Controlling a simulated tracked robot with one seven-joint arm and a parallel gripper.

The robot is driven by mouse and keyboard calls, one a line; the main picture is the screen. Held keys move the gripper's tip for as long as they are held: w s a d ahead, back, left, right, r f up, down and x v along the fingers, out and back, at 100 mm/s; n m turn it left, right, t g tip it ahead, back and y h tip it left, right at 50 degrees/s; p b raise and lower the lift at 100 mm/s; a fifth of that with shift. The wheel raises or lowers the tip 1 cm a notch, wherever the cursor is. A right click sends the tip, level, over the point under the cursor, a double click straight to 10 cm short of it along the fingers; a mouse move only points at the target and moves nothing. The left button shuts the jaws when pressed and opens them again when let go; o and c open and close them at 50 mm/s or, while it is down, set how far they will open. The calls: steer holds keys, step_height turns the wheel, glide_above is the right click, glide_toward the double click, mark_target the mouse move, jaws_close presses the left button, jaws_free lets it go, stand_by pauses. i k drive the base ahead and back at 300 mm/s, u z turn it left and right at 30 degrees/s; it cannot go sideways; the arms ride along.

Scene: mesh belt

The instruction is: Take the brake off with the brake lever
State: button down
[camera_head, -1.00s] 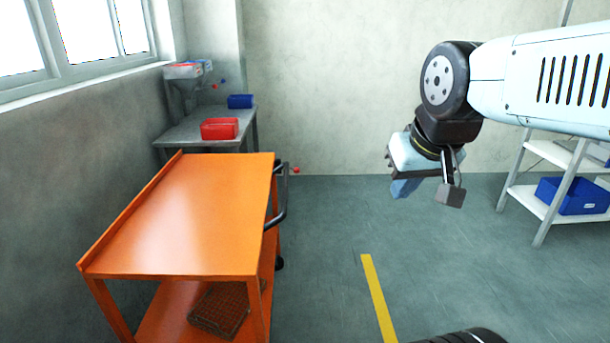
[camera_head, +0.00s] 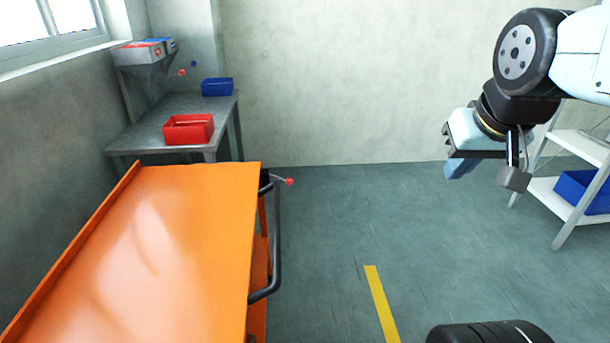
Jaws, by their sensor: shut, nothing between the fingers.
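The brake lever (camera_head: 289,181) is a thin rod with a red ball end. It sticks out to the right from the far right corner of the orange cart (camera_head: 180,240), close to the black push handle (camera_head: 276,245). My gripper (camera_head: 459,168) hangs in the air to the right of the lever, well apart from it and from the cart. It is shut and empty. The rod's mount on the cart is mostly hidden.
A grey bench (camera_head: 150,130) with a red bin (camera_head: 188,129) and a blue bin (camera_head: 217,87) stands behind the cart. A white shelf (camera_head: 545,190) with a blue bin is at right. Open floor with a yellow line (camera_head: 381,303) lies between.

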mark_target(288, 181)
steer(key=u, duration=0.25)
steer(key=i, duration=1.4)
steer(key=u, duration=0.5)
